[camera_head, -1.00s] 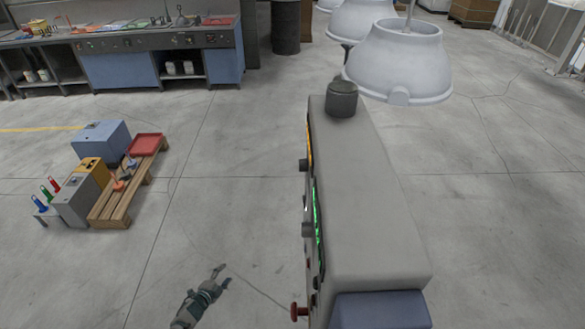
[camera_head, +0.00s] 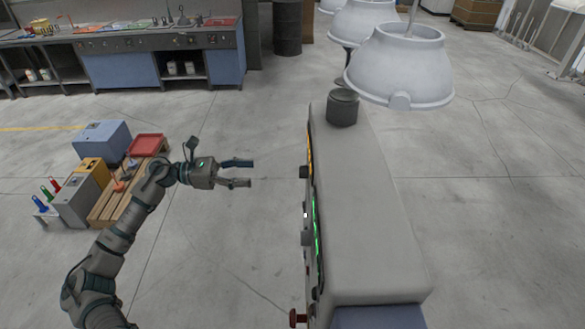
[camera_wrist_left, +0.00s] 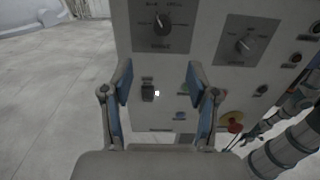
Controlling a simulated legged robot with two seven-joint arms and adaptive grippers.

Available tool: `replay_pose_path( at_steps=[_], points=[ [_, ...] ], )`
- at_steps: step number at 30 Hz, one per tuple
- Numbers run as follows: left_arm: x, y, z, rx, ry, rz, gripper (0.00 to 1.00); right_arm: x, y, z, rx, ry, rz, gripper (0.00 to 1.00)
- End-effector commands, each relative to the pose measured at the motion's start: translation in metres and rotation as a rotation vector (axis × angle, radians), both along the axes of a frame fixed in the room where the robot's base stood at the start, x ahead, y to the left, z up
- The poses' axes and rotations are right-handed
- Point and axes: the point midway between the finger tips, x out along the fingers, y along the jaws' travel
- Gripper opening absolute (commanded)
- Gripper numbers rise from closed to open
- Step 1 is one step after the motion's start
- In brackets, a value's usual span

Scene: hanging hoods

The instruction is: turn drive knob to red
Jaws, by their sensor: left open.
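A tall grey control cabinet (camera_head: 370,215) stands right of centre, its panel side facing left and seen edge-on in the head view. Dark knobs (camera_head: 304,172) stick out from that side. In the left wrist view the panel (camera_wrist_left: 200,75) shows two rotary knobs on dark plates, one at upper left (camera_wrist_left: 161,24) and one to its right (camera_wrist_left: 245,44). Their labels are too small to read, so I cannot tell which is the drive knob. My left gripper (camera_head: 242,173) is open and empty, pointing at the panel, apart from it. What is probably my right gripper (camera_wrist_left: 250,135) shows small beside the panel.
A small dark switch (camera_wrist_left: 148,91) shows between the left fingers. A red button (camera_head: 298,318) sticks out low on the cabinet. White hanging hoods (camera_head: 400,65) are above and behind. A pallet (camera_head: 150,170) with boxes lies left. Open floor separates the gripper from the cabinet.

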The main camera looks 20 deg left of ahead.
Motion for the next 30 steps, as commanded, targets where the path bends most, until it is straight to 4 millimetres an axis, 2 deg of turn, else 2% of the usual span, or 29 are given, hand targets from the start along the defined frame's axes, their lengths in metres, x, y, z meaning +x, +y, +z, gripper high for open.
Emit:
replay_pose_path(
  at_steps=[1, 6, 13, 21, 29, 30],
  points=[
    [0.004, -0.012, 0.007, -0.001, -0.005, -0.004, 0.59, 0.002, 0.001, 0.010, 0.001, -0.004, -0.001, 0.40],
    [0.023, -0.054, 0.009, -0.001, -0.004, -0.003, 0.59, 0.004, 0.007, 0.027, 0.009, -0.006, -0.003, 0.40],
    [0.043, -0.095, 0.007, -0.002, -0.002, -0.002, 0.59, 0.005, 0.012, 0.044, 0.014, -0.008, -0.005, 0.40],
    [0.053, -0.110, 0.002, -0.004, 0.001, 0.001, 0.59, 0.005, 0.004, 0.051, 0.005, -0.007, -0.003, 0.40],
    [0.054, -0.111, 0.001, -0.003, 0.002, 0.002, 0.59, 0.004, 0.003, 0.050, 0.003, -0.007, -0.002, 0.40],
    [0.054, -0.111, 0.001, -0.004, 0.001, 0.002, 0.49, 0.004, 0.003, 0.050, 0.003, -0.007, -0.002, 0.40]
  ],
)
